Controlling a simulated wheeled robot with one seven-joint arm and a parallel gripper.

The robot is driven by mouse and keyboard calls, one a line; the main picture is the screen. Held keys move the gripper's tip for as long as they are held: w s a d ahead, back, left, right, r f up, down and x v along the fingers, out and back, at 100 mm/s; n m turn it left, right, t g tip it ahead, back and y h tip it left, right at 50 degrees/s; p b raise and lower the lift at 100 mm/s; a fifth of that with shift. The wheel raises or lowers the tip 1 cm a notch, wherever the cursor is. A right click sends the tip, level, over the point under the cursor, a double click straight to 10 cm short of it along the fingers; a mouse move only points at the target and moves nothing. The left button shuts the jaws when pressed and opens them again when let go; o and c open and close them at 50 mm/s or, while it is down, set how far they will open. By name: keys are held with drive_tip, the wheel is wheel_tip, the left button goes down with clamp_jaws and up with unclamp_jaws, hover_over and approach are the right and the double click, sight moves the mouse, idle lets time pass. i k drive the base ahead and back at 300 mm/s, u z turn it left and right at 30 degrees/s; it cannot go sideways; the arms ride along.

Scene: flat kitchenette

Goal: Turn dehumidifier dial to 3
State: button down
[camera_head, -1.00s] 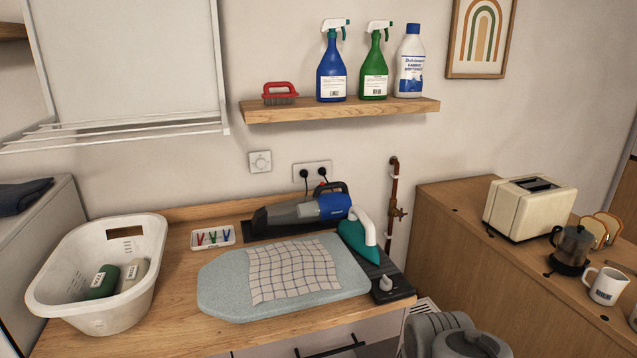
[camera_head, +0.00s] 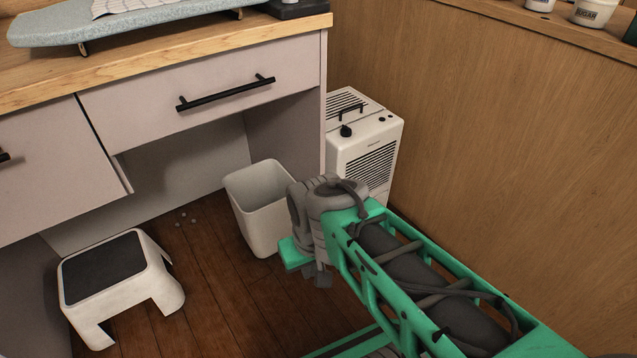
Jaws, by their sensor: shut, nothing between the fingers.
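The white dehumidifier (camera_head: 376,141) stands on the floor in the gap between the counter and the wooden panel. A black dial (camera_head: 346,130) is on its top near the front left edge, by a dark handle. The dial's numbers and pointer are too small to read. Dark slats show on its top and front. My gripper (camera_head: 318,279) is shut and empty at the end of my green arm, low in front of the dehumidifier and well apart from the dial. My arm hides the dehumidifier's lower front.
A white bin (camera_head: 243,205) stands just left of my gripper. A white step stool (camera_head: 155,272) with a dark top is on the floor at left. The counter's drawer (camera_head: 130,112) overhangs a recess. The wooden panel (camera_head: 480,150) bounds the right side.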

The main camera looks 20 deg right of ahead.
sight(345, 131)
drive_tip(key=u, duration=1.85)
drive_tip(key=k, duration=1)
drive_tip(key=z, duration=2)
